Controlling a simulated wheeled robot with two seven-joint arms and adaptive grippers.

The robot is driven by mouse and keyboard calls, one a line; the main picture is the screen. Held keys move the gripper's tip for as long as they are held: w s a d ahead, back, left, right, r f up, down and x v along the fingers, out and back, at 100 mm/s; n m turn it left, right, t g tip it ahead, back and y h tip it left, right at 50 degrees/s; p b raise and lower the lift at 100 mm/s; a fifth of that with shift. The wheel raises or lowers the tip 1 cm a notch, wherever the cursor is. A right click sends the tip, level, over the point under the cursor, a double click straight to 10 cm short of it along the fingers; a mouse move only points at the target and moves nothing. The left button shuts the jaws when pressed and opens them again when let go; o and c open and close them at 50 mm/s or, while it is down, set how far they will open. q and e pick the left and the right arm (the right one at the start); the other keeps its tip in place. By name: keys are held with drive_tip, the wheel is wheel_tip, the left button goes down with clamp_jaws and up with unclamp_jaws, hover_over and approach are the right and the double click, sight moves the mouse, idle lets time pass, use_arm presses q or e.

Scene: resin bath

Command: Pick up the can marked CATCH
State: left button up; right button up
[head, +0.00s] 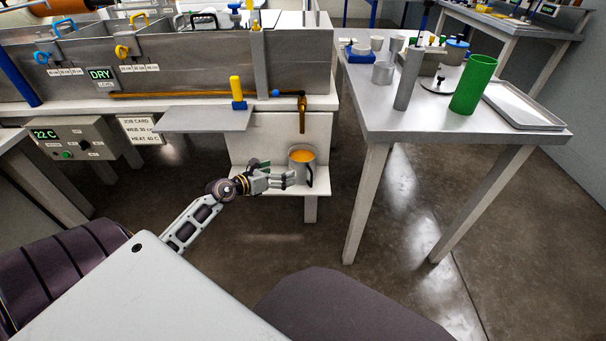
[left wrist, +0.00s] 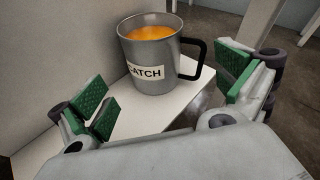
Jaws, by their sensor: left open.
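The can marked CATCH (left wrist: 151,55) is a grey metal can with a black handle on its right and orange liquid inside. It stands upright on a small white shelf (left wrist: 150,115) below the bath; the can also shows in the head view (head: 301,170). My left gripper (left wrist: 168,90) is open, its green-padded fingers apart on either side of the view, with the can beyond them. In the head view the left gripper (head: 286,179) is just left of the can; I cannot tell whether it touches. My right gripper is not in view.
A brown spout (head: 302,115) hangs above the can. A flat ledge (head: 207,119) juts out above my left gripper. At the right, a side table (head: 425,120) bears a green cylinder (head: 473,84) and a tray (head: 525,107). The floor between is clear.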

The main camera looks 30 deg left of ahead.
sight(293, 168)
use_arm(q)
drive_tip(key=shift+s+a+f+m+g+y+b, duration=0.15)
drive_tip(key=shift+a+m+g+b, duration=0.15)
drive_tip(key=shift+m, duration=0.35)
drive_tip(key=shift+s+a+f+m+g+y+b, duration=0.15)
drive_tip(key=shift+a+m+g, duration=0.2)
drive_tip(key=shift+m, duration=0.3)
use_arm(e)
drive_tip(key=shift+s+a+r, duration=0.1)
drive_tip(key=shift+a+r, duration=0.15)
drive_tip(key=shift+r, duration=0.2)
use_arm(q)
drive_tip(key=shift+w, duration=0.2)
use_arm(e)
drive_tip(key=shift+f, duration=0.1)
